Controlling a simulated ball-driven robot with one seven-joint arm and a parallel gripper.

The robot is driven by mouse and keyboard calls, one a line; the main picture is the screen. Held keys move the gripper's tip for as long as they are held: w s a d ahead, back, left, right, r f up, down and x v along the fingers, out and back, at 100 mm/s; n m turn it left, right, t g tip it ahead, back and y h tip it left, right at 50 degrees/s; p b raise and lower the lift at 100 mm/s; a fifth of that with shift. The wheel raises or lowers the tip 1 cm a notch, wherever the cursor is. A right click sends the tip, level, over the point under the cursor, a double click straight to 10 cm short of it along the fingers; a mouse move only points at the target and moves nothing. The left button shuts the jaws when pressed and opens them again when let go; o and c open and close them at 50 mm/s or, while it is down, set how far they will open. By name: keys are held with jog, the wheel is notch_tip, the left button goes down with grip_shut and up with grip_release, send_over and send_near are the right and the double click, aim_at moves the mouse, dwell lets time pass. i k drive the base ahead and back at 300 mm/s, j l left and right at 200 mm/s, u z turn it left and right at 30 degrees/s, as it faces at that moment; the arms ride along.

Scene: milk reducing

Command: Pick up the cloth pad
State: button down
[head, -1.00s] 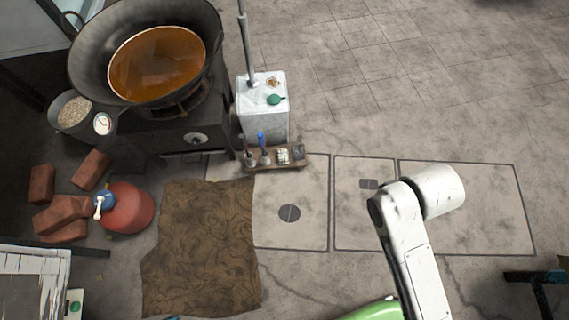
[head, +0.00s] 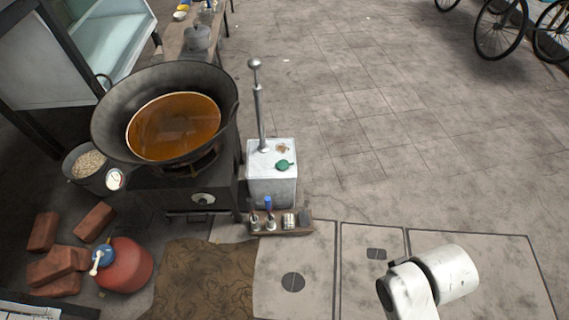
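I cannot make out a thing that is surely the cloth pad. A small green item (head: 283,165) lies on top of a white box; it is too small to tell what it is. A brown patterned cloth (head: 205,285) lies flat on the floor at the lower left, cut off by the bottom edge. White links of my arm show at the lower right, but my gripper is out of view.
A wide pan of orange-brown liquid (head: 175,126) sits on a dark stove (head: 200,200). The white box (head: 271,186) with an upright metal rod and a small wooden rack (head: 281,222) stand beside it. A red gas cylinder (head: 127,268) and bricks (head: 93,221) are at left.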

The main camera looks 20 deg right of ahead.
aim_at(288, 219)
jog(key=i+l+u, duration=0.35)
jog(key=i+l, duration=0.3)
jog(key=i+l+u, duration=0.2)
jog(key=l, duration=0.25)
jog(key=i+l+u, duration=0.15)
jog(key=i+l, duration=0.15)
jog(key=l, duration=0.2)
